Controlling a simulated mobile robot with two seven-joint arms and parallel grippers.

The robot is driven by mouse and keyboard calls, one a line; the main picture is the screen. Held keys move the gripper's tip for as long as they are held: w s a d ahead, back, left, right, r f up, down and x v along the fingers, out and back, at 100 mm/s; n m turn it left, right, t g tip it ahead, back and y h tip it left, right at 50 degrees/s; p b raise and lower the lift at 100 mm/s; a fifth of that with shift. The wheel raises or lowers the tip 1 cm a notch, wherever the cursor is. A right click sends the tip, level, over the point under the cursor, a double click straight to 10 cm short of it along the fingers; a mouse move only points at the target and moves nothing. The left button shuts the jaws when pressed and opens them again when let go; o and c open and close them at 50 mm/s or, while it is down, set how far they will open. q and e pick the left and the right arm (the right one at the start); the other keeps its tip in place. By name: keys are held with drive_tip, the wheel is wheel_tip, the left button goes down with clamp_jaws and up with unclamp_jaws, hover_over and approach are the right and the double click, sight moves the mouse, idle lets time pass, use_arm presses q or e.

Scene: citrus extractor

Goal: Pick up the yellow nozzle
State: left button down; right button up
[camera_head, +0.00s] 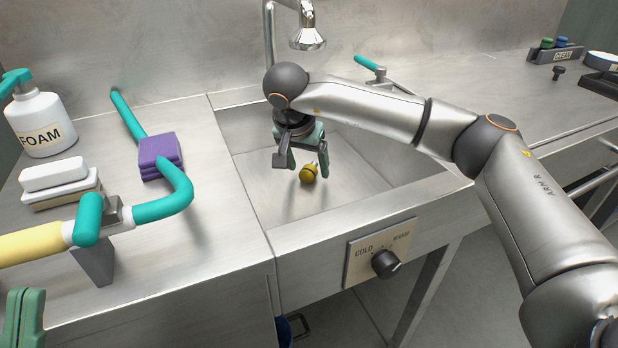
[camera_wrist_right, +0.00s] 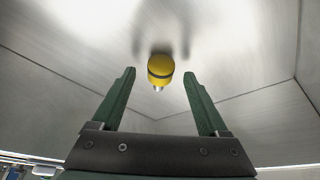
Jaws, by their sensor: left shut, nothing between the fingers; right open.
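The yellow nozzle (camera_head: 308,174) has a dark band and a small metal tip. It lies on the floor of the steel sink (camera_head: 345,190). My right gripper (camera_head: 308,162) reaches down into the sink with its green fingers open and empty. In the right wrist view the nozzle (camera_wrist_right: 160,66) shows centred between the fingertips of the right gripper (camera_wrist_right: 159,76), beyond them. I see no contact. My left gripper (camera_head: 24,316) shows only in part at the bottom left corner, shut and empty, far from the nozzle.
The sink walls close in around my right gripper. A tap (camera_head: 307,38) hangs behind it, and a COLD/WARM knob (camera_head: 385,263) is on the front.

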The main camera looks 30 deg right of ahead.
drive_tip(key=shift+w+d+f, duration=0.2)
drive_tip(key=shift+f, duration=0.45)
drive_tip(key=shift+c, duration=0.2)
drive_tip(key=shift+r, duration=0.1)
clamp_jaws()
